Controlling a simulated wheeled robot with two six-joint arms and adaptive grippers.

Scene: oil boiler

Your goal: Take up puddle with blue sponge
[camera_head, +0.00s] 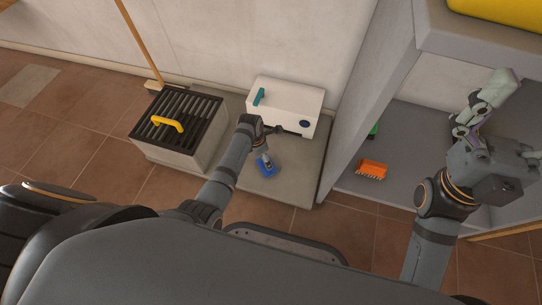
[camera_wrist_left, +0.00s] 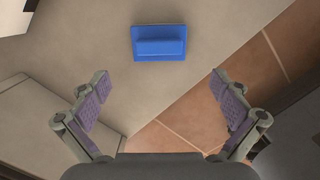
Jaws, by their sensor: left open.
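The blue sponge (camera_head: 267,170) lies on the grey slab in front of the white box. In the left wrist view the sponge (camera_wrist_left: 160,42) is a flat blue block with a raised grip, beyond the fingertips and near the middle between them. My left gripper (camera_head: 264,157) is above the sponge and partly covers it in the head view. In the left wrist view it (camera_wrist_left: 155,88) is open, with nothing between its fingers. My right gripper (camera_head: 476,112) is at the grey shelf, its finger opening unclear. I cannot make out a puddle.
The white boiler box (camera_head: 287,104) with a teal handle stands behind the sponge. A grated box (camera_head: 178,123) with a yellow handle is to the left, a broom (camera_head: 140,42) behind it. An orange brush (camera_head: 371,170) lies in the grey shelf unit (camera_head: 372,88). Tiled floor is open at left.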

